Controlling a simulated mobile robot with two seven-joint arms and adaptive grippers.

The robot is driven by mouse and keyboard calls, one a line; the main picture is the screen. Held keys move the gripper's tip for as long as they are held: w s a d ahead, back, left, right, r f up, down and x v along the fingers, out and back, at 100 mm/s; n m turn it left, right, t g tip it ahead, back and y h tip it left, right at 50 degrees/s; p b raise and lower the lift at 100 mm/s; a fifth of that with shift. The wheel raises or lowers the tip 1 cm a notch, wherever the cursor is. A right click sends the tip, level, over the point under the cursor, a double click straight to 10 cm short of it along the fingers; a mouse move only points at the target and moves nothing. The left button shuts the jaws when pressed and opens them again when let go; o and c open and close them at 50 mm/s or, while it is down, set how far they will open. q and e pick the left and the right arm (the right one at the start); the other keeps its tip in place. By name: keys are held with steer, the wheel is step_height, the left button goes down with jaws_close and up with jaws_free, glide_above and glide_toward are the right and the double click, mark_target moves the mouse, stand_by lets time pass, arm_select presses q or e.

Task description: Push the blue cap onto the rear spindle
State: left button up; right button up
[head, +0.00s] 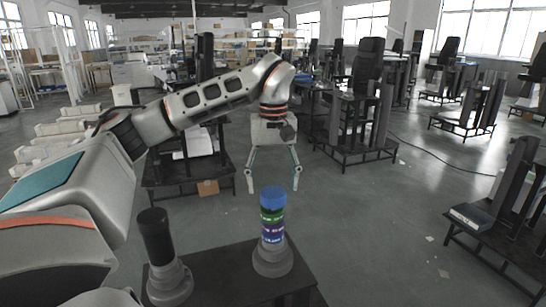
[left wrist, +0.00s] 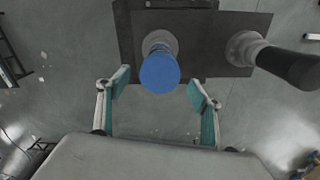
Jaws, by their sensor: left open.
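The blue cap (head: 272,196) sits on top of a column with green, purple and blue bands (head: 272,226), on a round grey base (head: 272,259). The pictures do not show how firmly the cap is seated. A black-topped spindle (head: 155,234) on a grey base stands to the left, nearer to me. My left gripper (head: 273,182) points down, open and empty, with its fingers beyond and above the cap. In the left wrist view, the cap (left wrist: 160,74) lies just ahead of the open fingers (left wrist: 157,86), roughly centred between them. My right gripper is not in view.
Both spindles stand on a dark table (head: 235,280). In the left wrist view, the black spindle (left wrist: 287,66) leans into the right side. Dark stands (head: 358,125) and a low rack (head: 490,230) surround clear grey floor (head: 390,240).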

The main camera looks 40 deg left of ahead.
arm_select(q)
step_height(320, 180, up, 10)
steer(key=shift+f, duration=0.15)
stand_by(0.3)
stand_by(0.4)
